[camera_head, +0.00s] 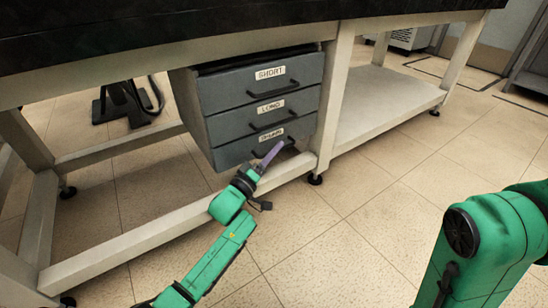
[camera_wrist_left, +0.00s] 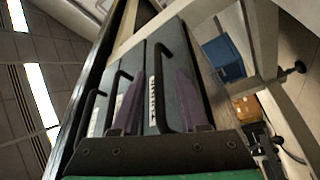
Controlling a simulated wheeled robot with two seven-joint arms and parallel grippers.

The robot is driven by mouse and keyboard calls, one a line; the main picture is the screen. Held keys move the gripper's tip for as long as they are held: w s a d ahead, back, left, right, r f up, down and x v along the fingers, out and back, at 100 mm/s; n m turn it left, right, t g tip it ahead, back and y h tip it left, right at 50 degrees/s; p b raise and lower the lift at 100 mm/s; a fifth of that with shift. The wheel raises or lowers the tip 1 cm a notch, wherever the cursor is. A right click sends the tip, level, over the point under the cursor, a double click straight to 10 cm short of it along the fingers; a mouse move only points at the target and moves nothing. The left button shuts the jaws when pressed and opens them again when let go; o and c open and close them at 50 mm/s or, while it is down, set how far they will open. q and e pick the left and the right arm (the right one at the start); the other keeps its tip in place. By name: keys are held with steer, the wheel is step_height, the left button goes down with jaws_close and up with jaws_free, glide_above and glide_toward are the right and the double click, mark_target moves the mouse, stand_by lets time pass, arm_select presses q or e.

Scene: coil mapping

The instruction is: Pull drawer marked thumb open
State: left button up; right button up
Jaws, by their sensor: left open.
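The grey drawer unit hangs under the bench with three drawers stacked. The lowest drawer (camera_head: 235,152) bears a label partly hidden by my gripper; it reads like THUMB. Its black bar handle (camera_head: 260,153) also shows in the left wrist view (camera_wrist_left: 161,85). My left gripper (camera_head: 271,153) is open at this handle, its purple fingers on either side of the bar in the left wrist view (camera_wrist_left: 155,103). I cannot tell whether they touch it. The lowest drawer looks closed. My right gripper is out of view.
Above are the drawers marked LONG (camera_head: 240,122) and SHORT (camera_head: 230,90), each with a black handle. A white bench leg (camera_head: 335,95) stands right of the unit, and a low white rail (camera_head: 165,221) runs beneath. Tiled floor in front is free.

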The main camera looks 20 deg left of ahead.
arm_select(q)
jaws_close()
stand_by(1.4)
